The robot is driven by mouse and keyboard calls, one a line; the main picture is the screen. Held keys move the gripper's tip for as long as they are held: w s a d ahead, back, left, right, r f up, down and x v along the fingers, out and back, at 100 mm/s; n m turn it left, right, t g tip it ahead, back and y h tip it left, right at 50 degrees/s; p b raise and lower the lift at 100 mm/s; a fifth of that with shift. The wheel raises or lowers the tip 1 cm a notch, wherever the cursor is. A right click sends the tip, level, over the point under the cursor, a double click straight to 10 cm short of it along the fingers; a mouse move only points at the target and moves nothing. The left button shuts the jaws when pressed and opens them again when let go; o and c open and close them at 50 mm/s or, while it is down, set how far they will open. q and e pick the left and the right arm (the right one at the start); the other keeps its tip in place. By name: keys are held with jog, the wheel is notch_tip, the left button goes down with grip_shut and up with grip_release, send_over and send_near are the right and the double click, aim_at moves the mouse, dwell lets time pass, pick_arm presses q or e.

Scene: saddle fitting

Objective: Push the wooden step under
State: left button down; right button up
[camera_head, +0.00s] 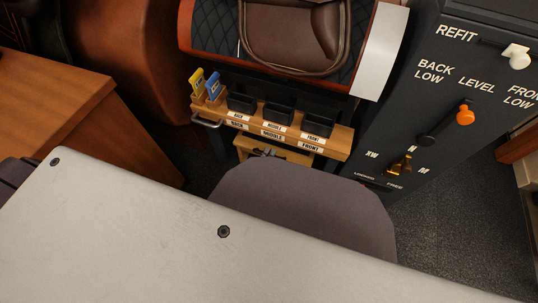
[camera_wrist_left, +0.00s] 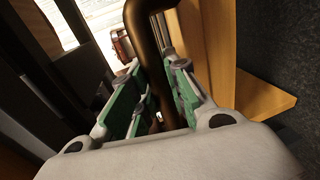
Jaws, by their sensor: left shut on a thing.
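The wooden step (camera_head: 301,158) shows in the head view as a low strip of wood below the labelled shelf. My grey arm hides much of its front. Wood at the right of the left wrist view (camera_wrist_left: 262,98) seems to be the same step. My left gripper (camera_head: 265,153) is mostly hidden behind my arm, at the step's near side. In the left wrist view its green-padded fingers (camera_wrist_left: 154,100) are shut on a dark bronze curved bar (camera_wrist_left: 140,22). I cannot tell what the bar is fixed to. My right gripper is in neither view.
The wooden shelf (camera_head: 341,146) above carries several black bins and yellow and blue cards (camera_head: 205,85). A brown saddle (camera_head: 295,35) is above it. A dark REFIT panel (camera_head: 440,95) with levers stands at right, a wooden desk (camera_head: 60,110) at left. Carpet (camera_head: 450,235) is free at lower right.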

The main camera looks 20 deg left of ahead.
pick_arm(q)
jog(key=shift+w, duration=0.3)
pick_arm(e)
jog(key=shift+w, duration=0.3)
pick_arm(q)
jog(key=shift+w+a+r, duration=0.1)
jog(key=shift+r, duration=0.05)
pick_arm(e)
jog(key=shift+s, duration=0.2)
pick_arm(q)
jog(key=c, duration=1.4)
grip_release()
jog(key=shift+w, duration=0.1)
jog(key=shift+o, duration=0.2)
jog(key=v, duration=0.7)
jog(key=shift+s, duration=0.35)
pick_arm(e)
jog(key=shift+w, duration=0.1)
